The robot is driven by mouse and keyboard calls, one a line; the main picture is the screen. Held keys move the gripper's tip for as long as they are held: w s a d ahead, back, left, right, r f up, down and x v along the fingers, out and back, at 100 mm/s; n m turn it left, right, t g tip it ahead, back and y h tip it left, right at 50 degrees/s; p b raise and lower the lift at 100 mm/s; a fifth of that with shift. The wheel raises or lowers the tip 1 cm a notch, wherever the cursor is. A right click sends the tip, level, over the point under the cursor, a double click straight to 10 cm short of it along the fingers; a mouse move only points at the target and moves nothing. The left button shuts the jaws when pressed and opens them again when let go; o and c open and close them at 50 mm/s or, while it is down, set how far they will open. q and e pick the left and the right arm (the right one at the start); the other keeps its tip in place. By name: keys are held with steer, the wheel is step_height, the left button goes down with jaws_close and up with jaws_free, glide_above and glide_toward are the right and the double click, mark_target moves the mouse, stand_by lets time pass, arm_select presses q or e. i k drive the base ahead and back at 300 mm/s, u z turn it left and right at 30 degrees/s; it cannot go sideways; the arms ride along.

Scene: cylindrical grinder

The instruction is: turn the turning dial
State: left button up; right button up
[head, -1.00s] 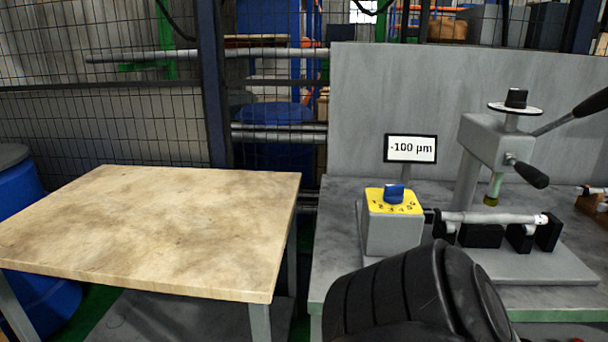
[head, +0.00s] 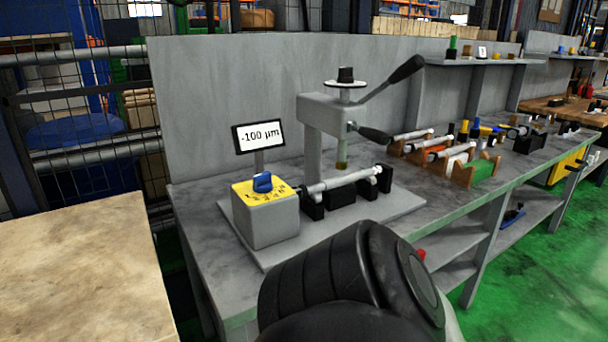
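The turning dial (head: 262,183) is a blue knob on a yellow numbered plate, on top of a grey box (head: 268,222). The box stands at the left end of the grinder's base plate on the grey bench. A display (head: 259,137) behind the dial reads -100 µm. A dark ribbed part of my arm fills the lower middle of the head view, in front of the bench and apart from the dial. Neither gripper's fingers show.
A press-like stand (head: 318,135) with black-handled levers rises right of the dial. A light shaft (head: 342,181) lies across black blocks. Racks with more shafts (head: 470,165) stand farther right. A bare wooden table (head: 80,270) is at left. Green floor is open at right.

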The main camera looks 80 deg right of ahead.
mark_target(262, 182)
steer(key=z, duration=2.6)
